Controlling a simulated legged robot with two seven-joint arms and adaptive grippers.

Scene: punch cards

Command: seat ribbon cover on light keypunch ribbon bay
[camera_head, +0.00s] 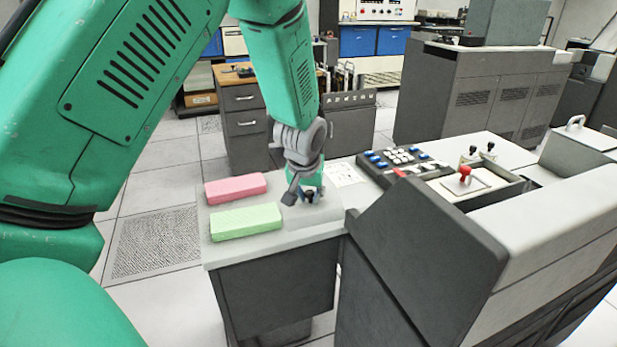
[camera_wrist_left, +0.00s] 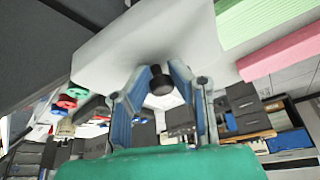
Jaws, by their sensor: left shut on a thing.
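My left gripper (camera_head: 308,196) points down over the near end of the table, by the pink and green card stacks. In the left wrist view its blue fingers (camera_wrist_left: 162,95) are shut around the dark knob (camera_wrist_left: 160,80) of a pale grey cover (camera_wrist_left: 110,45). In the head view the cover (camera_head: 312,215) is a light, curved shape under the gripper, low over or on the tabletop; I cannot tell whether it touches. The light keypunch (camera_head: 545,225) stands at the right. A dark-edged recess with a red-knobbed plate shows on it; I cannot tell whether this is the ribbon bay. My right gripper is out of view.
The pink stack (camera_head: 235,188) and green stack (camera_head: 246,222) lie left of the gripper. A dark keyboard (camera_head: 405,165) and the red knob (camera_head: 465,172) lie to the right. The keypunch's dark raised side (camera_head: 425,235) stands between the gripper and the machine's near right part.

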